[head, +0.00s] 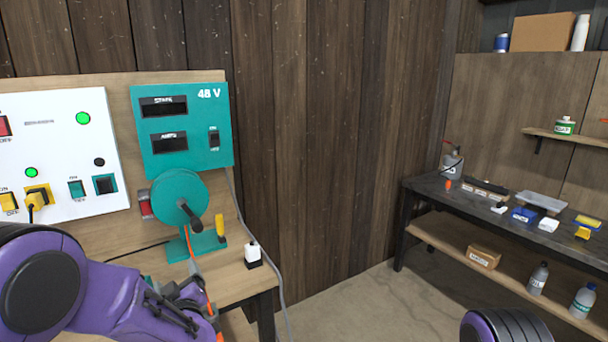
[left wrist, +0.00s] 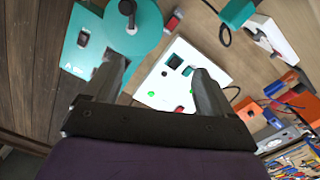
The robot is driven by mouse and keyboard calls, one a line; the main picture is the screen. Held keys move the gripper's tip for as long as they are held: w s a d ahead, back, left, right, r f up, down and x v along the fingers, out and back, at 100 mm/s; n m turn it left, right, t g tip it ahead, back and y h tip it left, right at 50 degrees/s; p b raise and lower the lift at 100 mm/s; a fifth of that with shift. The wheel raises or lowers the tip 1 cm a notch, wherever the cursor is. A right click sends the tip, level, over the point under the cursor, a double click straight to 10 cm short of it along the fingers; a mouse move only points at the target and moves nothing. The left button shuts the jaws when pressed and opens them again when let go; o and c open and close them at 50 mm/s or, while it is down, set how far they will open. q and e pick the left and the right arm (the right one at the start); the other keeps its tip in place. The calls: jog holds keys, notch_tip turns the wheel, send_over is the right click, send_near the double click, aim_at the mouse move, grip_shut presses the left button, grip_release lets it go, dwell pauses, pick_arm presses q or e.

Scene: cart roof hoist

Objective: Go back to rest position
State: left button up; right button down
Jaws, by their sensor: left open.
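My left gripper (head: 182,305) is low at the left in the head view, at the end of my purple arm and in front of the wooden bench. In the left wrist view its two dark fingers (left wrist: 160,68) stand wide apart with nothing between them. Beyond them are the white switch panel (left wrist: 172,85) and the teal 48 V box (left wrist: 82,40), seen turned over. Part of my purple right arm shows at the bottom right of the head view; the right gripper itself is out of sight.
The white panel (head: 62,165), teal 48 V box (head: 185,105) and teal crank reel (head: 168,200) stand at the left. A white bottle-like item (head: 253,254) sits at the bench's right end. A dark workbench (head: 435,190) with several items is at the right. Bare floor lies between.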

pick_arm(q)
jog(key=s+f+m+g+h+b, duration=0.1)
jog(key=s+f+m+g+h, duration=0.15)
jog(key=s+f, duration=0.85)
jog(key=s+f+m+g+h, duration=0.15)
jog(key=s+f+g, duration=0.35)
jog(key=f, duration=0.9)
jog(key=s+f+g, duration=0.1)
jog(key=s+f, duration=0.2)
jog(key=s, duration=0.4)
jog(key=s+f+g+h, duration=0.1)
jog(key=s+f, duration=0.3)
jog(key=s, duration=0.4)
jog(key=s+a+f+g, duration=0.1)
jog(key=s+f+g, duration=0.1)
jog(key=s, duration=0.5)
jog(key=shift+s+f+g+b, duration=0.35)
jog(key=shift+s+f+b, duration=0.05)
jog(key=shift+f, duration=0.4)
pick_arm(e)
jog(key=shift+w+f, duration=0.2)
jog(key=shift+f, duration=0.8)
